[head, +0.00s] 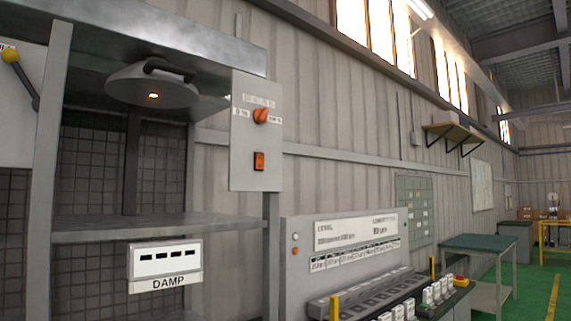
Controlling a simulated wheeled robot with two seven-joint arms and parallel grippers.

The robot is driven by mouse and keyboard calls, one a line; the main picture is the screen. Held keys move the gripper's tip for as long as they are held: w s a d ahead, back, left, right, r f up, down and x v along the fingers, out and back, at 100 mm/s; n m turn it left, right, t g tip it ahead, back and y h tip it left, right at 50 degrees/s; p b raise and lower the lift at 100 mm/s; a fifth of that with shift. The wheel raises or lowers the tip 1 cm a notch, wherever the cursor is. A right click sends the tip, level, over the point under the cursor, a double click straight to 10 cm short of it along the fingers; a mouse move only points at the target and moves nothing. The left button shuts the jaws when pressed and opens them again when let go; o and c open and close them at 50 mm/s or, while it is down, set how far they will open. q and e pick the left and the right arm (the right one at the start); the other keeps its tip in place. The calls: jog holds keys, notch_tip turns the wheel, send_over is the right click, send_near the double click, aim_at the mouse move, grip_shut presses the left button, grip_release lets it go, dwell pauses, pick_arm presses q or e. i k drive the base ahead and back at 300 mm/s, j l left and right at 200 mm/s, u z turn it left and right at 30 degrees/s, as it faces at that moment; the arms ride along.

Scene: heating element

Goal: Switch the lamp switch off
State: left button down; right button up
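A grey control panel (257,131) is fixed to the right side of the metal frame. It carries an orange rotary knob (261,116) at its upper part and an orange-red rocker switch (259,160) below it. I cannot tell which way the rocker is pressed. A round grey lamp-like fixture (152,84) hangs under the frame's top, with a small glowing orange spot at its underside. Neither of my grippers is in view.
A metal shelf (160,228) juts out below the fixture, with a white box labelled DAMP (165,262) under it. A yellow-knobbed lever (20,78) is at far left. A console (345,250) with yellow posts stands right of the frame. A green-topped table (487,243) is beyond.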

aim_at(259, 157)
jog(key=i+l, duration=0.15)
jog(key=l, duration=0.15)
jog(key=i+l+u, duration=0.15)
jog(key=l, duration=0.15)
jog(key=i+l, duration=0.15)
jog(key=l, duration=0.2)
jog(key=i+l+u, duration=0.15)
jog(key=l, duration=0.15)
